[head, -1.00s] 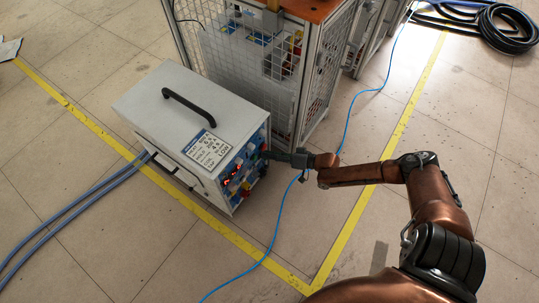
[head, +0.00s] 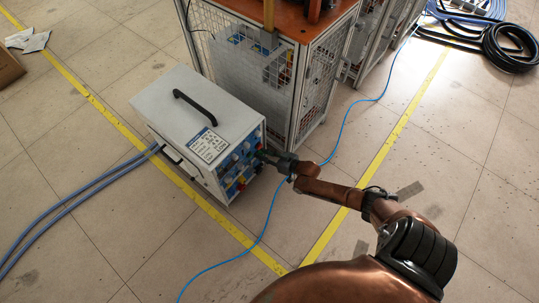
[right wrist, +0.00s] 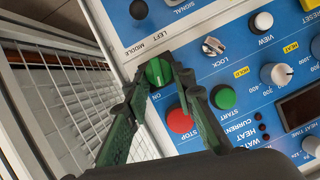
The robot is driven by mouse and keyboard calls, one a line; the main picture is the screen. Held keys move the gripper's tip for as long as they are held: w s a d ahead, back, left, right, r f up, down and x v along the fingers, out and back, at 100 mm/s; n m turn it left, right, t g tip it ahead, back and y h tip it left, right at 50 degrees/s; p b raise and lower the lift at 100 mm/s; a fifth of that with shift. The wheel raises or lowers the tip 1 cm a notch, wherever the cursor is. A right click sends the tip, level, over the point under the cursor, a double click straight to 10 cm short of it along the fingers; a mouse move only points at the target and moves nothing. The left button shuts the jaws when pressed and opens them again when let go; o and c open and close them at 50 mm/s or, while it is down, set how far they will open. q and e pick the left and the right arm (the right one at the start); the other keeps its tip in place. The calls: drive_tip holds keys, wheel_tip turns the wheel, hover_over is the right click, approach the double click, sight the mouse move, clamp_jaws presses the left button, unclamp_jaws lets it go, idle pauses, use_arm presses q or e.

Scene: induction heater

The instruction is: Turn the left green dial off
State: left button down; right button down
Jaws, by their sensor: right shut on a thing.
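The induction heater (head: 165,105) is a white box with a black handle and a blue control panel on its right-facing side. In the right wrist view, the green dial (right wrist: 158,71) sits at the panel's edge, with "ON" printed beside it. My right gripper (right wrist: 157,78) is shut on this dial, with one fingertip on each side. In the head view, my right gripper (head: 266,157) reaches the panel from the right, and the dial is too small to make out there. My left gripper is not in view.
A red button (right wrist: 179,121) and a green button (right wrist: 224,97) lie close to the fingers. The display (right wrist: 300,108) looks dark. A wire-mesh cage (head: 318,88) stands close behind the heater. A blue cable (head: 263,228) crosses the floor under my right arm.

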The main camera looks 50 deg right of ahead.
drive_tip(key=n+h+p, duration=0.1)
drive_tip(key=a+n+h+p, duration=0.1)
drive_tip(key=n+p, duration=0.1)
drive_tip(key=shift+s+n+h, duration=0.1)
drive_tip(key=shift+n+h, duration=0.2)
drive_tip(key=shift+h, duration=0.1)
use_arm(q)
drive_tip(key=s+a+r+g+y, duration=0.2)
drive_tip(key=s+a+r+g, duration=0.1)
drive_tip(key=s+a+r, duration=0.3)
use_arm(e)
drive_tip(key=shift+a+f+n, duration=0.1)
drive_tip(key=shift+f+n, duration=0.05)
drive_tip(key=shift+n, duration=0.15)
drive_tip(key=shift+a+f+n+h, duration=0.1)
drive_tip(key=shift+f+n+h, duration=0.05)
drive_tip(key=shift+n+h, duration=0.5)
drive_tip(key=shift+a+n+t+h+b, duration=0.1)
drive_tip(key=shift+n+t+h+b, duration=0.35)
drive_tip(key=shift+n, duration=0.8)
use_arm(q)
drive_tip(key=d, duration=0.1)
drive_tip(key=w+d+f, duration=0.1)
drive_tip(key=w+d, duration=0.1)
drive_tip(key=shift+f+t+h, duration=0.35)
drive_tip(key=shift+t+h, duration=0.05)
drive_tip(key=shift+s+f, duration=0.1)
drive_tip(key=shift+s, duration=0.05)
